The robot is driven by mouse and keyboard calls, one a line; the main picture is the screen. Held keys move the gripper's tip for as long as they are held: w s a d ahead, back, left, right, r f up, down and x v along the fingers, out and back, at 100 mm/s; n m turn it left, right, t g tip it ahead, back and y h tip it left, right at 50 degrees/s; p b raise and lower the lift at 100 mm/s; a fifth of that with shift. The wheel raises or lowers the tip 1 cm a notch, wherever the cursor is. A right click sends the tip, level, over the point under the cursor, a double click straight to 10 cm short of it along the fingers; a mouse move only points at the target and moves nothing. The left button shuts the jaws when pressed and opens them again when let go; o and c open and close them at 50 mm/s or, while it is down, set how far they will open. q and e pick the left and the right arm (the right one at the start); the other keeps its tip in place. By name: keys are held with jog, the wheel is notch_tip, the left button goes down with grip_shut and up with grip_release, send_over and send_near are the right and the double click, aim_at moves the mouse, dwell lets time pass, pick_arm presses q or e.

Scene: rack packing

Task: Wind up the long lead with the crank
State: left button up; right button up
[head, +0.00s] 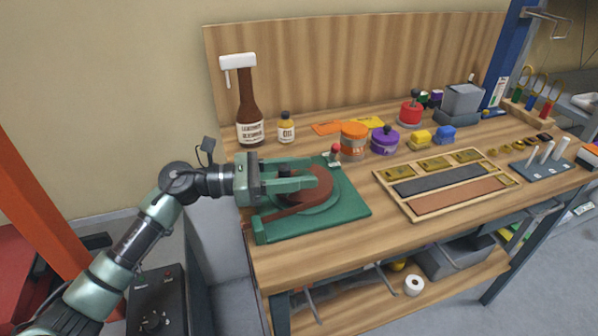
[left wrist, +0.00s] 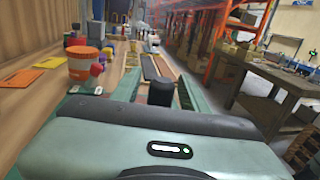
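The winder is a green base (head: 352,204) on the left end of the bench, with a brown disc-shaped coil (head: 322,190) on it. A brown strip, seemingly the lead (head: 283,216), runs from the coil toward the left front edge. My left gripper (head: 318,178) reaches in level from the left, over the winder. Its two fingers are apart, either side of an upright black crank knob (head: 285,172). In the left wrist view the black knob (left wrist: 160,92) stands between the fingers near the palm, with gaps visible. The gripper hides the crank arm. My right gripper is out of view.
A red-topped peg (head: 335,151) stands at the winder's back edge. Behind it are an orange jar (head: 354,138), a purple jar (head: 384,140), an oil bottle (head: 286,128) and a brown bottle (head: 249,110). A wooden tray (head: 408,207) lies to the right.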

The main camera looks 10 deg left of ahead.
pick_arm(q)
jog(key=shift+r, duration=0.15)
notch_tip(320, 180, up, 20)
dwell(0.5)
jog(key=c, duration=0.8)
jog(key=shift+f, duration=0.25)
grip_shut()
jog(key=s+a+f+n+t+y, duration=0.1)
jog(key=s+a+f+n, duration=0.2)
jog(key=f+n, duration=0.4)
jog(key=s+a+f+n+t+y+p, duration=0.1)
jog(key=s+a+f+n+t, duration=0.1)
jog(key=s+a+f+n, duration=0.35)
jog(key=s+a+f+n+t, duration=0.1)
jog(key=s+a+f+n, duration=0.1)
jog(key=f+n, duration=0.6)
jog(key=shift+n, duration=0.45)
jog(key=p+x, duration=0.1)
jog(key=x, duration=0.2)
jog(key=p+x, duration=0.1)
jog(key=x, duration=0.2)
jog(key=r+p+x, duration=0.1)
jog(key=x, duration=0.2)
jog(key=shift+w, duration=0.1)
jog(key=shift+w+d+f, duration=0.2)
jog(key=shift+w+d, duration=0.15)
jog(key=shift+d, duration=0.1)
